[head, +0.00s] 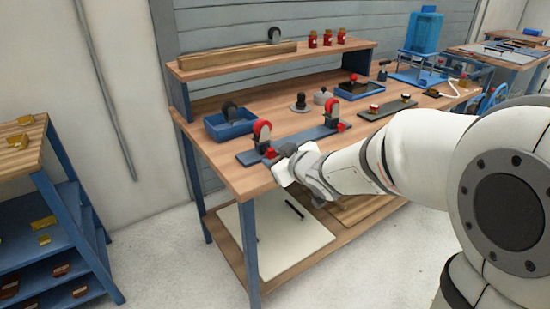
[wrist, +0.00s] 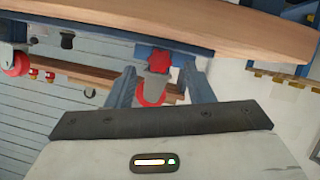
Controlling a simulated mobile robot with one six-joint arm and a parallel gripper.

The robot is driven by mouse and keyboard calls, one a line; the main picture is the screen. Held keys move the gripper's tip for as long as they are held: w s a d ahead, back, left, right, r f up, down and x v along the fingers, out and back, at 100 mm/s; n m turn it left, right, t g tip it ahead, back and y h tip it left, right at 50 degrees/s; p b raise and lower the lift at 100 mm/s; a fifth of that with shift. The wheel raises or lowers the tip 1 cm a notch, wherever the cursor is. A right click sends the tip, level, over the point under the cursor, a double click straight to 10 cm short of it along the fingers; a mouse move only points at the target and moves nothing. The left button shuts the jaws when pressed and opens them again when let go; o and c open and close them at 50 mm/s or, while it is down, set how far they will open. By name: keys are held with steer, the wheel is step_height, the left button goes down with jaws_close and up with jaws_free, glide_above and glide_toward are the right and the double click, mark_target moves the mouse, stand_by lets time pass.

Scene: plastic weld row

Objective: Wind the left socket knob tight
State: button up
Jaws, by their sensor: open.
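The left socket knob (head: 269,153) is a small red lobed knob at the front of the long blue-grey plate (head: 308,139). An upright with a red ring (head: 262,129) stands just behind it. My gripper (head: 278,157) is at the knob and partly hides it in the head view. In the wrist view, my gripper (wrist: 160,72) is open, with one finger on each side of the red knob (wrist: 159,60). Gaps show between the knob and both fingers. The red ring (wrist: 152,97) also shows between the fingers. Whether the knob is seated cannot be told.
A second red-ringed upright (head: 332,108) with a red knob (head: 341,127) stands at the plate's right end. A blue bin (head: 230,127) lies behind left. A dark plate with two knobs (head: 388,110) lies to the right. A raised shelf (head: 270,60) runs along the back.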

mark_target(272, 154)
steer(key=shift+b+x, duration=0.3)
steer(key=shift+x, duration=1.25)
steer(key=shift+c, duration=0.5)
steer(key=shift+r, duration=0.1)
steer(key=c, duration=0.9)
